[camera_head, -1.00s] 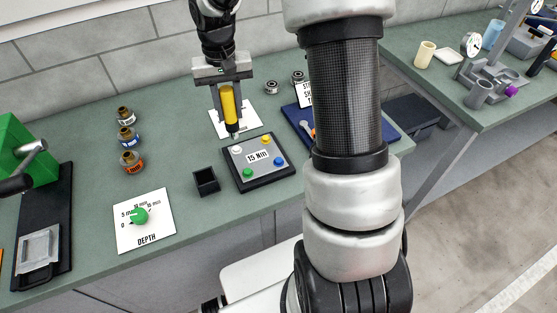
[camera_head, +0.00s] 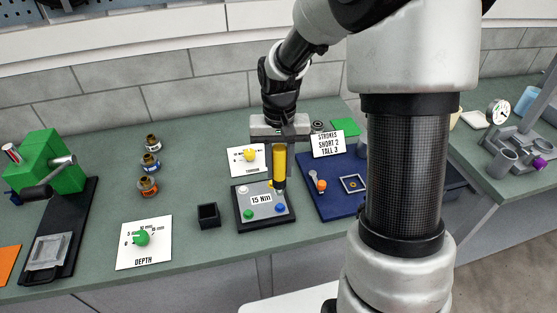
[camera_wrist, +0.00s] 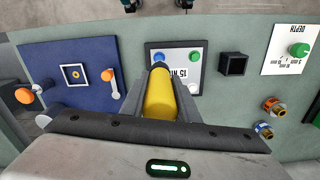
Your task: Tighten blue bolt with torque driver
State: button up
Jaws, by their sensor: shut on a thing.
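My gripper (camera_head: 280,140) is shut on the yellow torque driver (camera_head: 280,165) and holds it upright, dark tip down. The tip is over the right side of the bolt plate (camera_head: 262,201) marked 15 Nm, behind the blue bolt (camera_head: 280,207). I cannot tell how high it is above the plate. The blue bolt is at the plate's front right corner, and in the wrist view (camera_wrist: 158,57) it shows just beyond the driver's (camera_wrist: 160,98) tip. The green bolt (camera_head: 248,214), white bolt (camera_head: 243,189) and partly hidden yellow bolt (camera_head: 270,183) are at the other corners.
A black open box (camera_head: 208,215) stands left of the plate. A TORQUE card (camera_head: 236,161) with a yellow knob lies behind it. A blue board (camera_head: 330,205) with a strokes sign (camera_head: 327,144) is at the right.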

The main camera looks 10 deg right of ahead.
aim_at(280, 184)
jog(key=shift+s+d+f, duration=0.1)
jog(key=shift+s+d, duration=0.05)
jog(key=shift+f+b, duration=2.05)
jog(key=shift+f, duration=0.65)
jog(key=shift+f, duration=0.3)
jog(key=shift+r+p, duration=1.7)
jog(key=shift+r, duration=0.95)
